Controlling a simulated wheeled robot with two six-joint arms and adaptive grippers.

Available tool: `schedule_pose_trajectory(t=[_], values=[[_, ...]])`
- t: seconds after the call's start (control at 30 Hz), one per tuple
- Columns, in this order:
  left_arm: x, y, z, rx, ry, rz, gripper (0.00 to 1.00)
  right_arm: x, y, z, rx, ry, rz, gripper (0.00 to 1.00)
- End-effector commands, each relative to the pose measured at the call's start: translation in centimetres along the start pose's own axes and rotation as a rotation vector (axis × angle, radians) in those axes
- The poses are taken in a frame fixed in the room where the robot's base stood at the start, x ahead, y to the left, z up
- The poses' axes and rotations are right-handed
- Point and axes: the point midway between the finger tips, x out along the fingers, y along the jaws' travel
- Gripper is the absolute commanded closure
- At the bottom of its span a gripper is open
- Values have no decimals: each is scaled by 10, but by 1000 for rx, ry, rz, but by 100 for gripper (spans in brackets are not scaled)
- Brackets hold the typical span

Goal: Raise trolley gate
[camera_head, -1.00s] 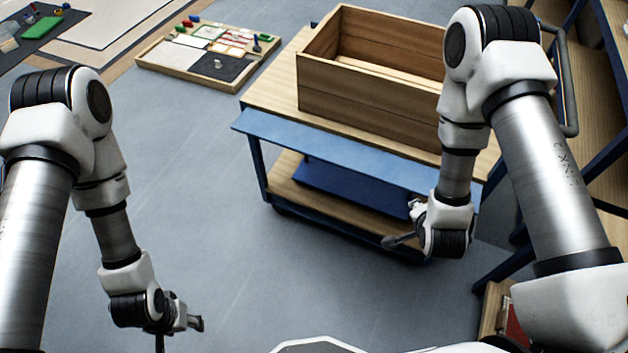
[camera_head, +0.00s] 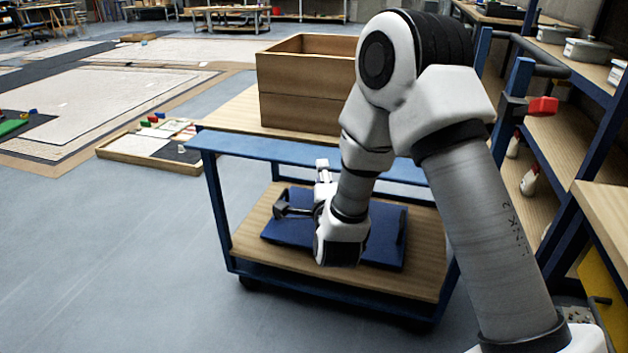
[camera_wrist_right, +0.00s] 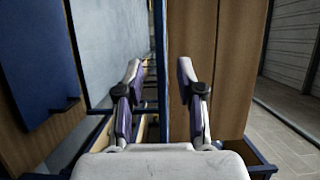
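The trolley (camera_head: 222,200) has a blue frame, a wooden top and a wooden lower shelf. A blue flap (camera_head: 260,149), seemingly the gate, runs along the top's near edge, roughly level. My right gripper (camera_head: 322,172) is close in front of and slightly below it, beside the flap's middle. In the right wrist view, the fingers of my right gripper (camera_wrist_right: 162,88) are apart, with the blue strip (camera_wrist_right: 161,55) seen nearly edge-on between them. Whether they touch it I cannot tell. My arm hides the flap's right part. My left gripper is out of view.
A wooden crate (camera_head: 300,85) stands on the trolley top. A blue panel (camera_head: 285,237) lies on the lower shelf. Shelving (camera_head: 590,140) stands close at the right. A shallow tray (camera_head: 150,155) lies on the floor at the left; the floor (camera_head: 110,260) before it is clear.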

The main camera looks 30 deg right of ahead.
Motion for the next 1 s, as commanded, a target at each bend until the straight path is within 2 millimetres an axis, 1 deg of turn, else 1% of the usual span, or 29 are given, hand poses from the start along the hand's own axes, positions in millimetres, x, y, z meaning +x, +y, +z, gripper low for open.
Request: schedule_pose_trajectory(t=[0.2,0.3,0.43,0.63,0.67,0.7,0.77,1.0], values=[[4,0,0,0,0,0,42,41,-1,-1,2,2,-1,62],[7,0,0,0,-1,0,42,58,0,0,0,0,-1,62],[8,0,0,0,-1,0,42,68,-1,0,-2,0,1,62],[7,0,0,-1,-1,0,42,69,-1,0,-3,-1,3,62],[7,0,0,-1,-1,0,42,69,-1,0,-3,-1,3,66],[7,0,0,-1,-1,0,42,69,-1,0,-3,-1,3,80],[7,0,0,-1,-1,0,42,69,-1,0,-3,-1,3,100],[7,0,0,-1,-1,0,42,69,-1,0,-3,-1,4,100]])
